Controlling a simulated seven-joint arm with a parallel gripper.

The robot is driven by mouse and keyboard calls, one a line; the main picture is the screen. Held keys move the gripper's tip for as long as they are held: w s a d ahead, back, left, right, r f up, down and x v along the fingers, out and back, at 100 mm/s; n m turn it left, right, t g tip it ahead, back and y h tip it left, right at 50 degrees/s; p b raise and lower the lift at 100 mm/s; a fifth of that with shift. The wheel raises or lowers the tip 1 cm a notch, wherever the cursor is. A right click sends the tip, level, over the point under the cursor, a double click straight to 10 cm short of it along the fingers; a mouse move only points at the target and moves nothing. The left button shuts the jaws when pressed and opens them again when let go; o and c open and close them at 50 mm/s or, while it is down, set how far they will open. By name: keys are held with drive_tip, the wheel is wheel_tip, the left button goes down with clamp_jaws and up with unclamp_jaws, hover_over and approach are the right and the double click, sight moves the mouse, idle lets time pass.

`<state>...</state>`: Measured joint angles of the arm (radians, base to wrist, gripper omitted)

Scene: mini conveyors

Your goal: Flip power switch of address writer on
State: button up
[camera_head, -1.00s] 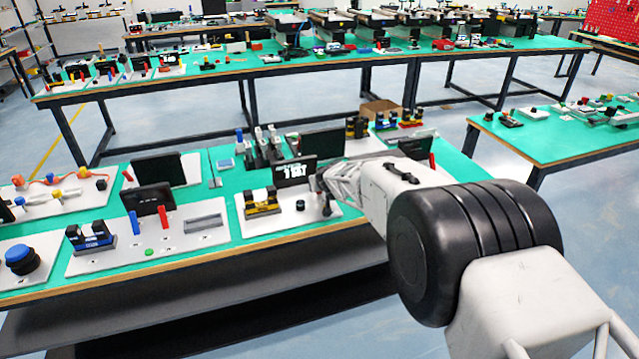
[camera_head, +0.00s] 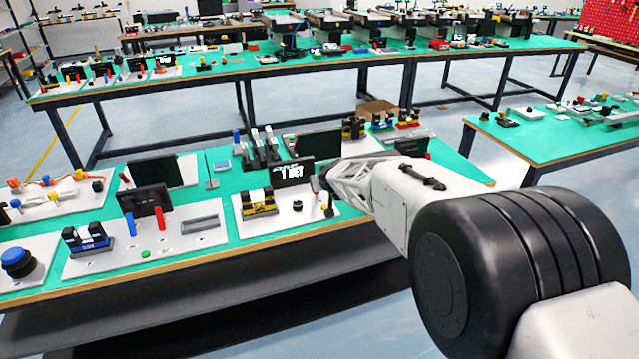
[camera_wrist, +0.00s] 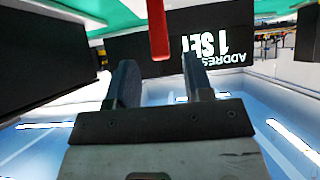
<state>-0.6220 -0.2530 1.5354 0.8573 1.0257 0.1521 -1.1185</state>
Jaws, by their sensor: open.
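The address writer is a white board (camera_head: 270,225) on the green table, with a black screen (camera_head: 293,173) showing white text. The screen is upside down in the wrist view (camera_wrist: 212,38), reading "ADDRES" and "1 SET". A black-and-yellow module (camera_head: 258,203) and a dark knob (camera_head: 297,206) are on the board. My gripper (camera_head: 322,184) is at the right of the screen. In the wrist view its two dark fingers (camera_wrist: 160,88) are apart. A red lever (camera_wrist: 158,30) shows at the top, between the fingers in the picture; contact cannot be told. The switch is not clear in the head view.
A neighbouring board with a black screen (camera_head: 145,202), a red and a blue lever stands to the left. Behind are another screen (camera_head: 318,145) and upright grey parts (camera_head: 263,145). In the wrist view a large dark panel (camera_wrist: 40,60) is close on the left.

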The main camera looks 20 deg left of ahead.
drive_tip(key=shift+v, duration=0.9)
drive_tip(key=shift+c, duration=0.5)
